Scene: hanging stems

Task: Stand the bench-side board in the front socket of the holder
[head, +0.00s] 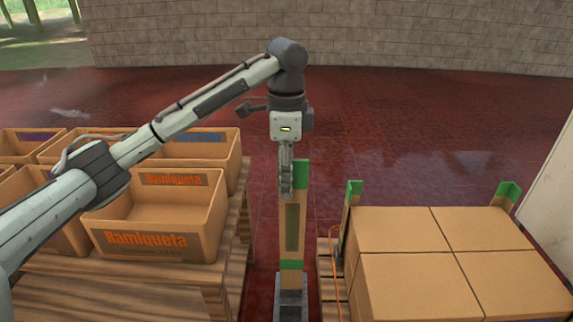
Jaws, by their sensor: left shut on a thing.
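The board (301,220) is a tall tan plank with a darker inset panel, a green top end and a green band low down. It stands upright in the middle of the head view. My left gripper (287,184) comes down from above and is shut on the board near its top. The grey holder (290,311) is directly below at the bottom edge, partly cut off. The board's lower end meets the holder's top opening; I cannot tell how deep it sits or which socket this is. My right gripper is out of view.
A wooden bench (205,282) on the left carries several cardboard crates (155,240). Red floor lies clear behind.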

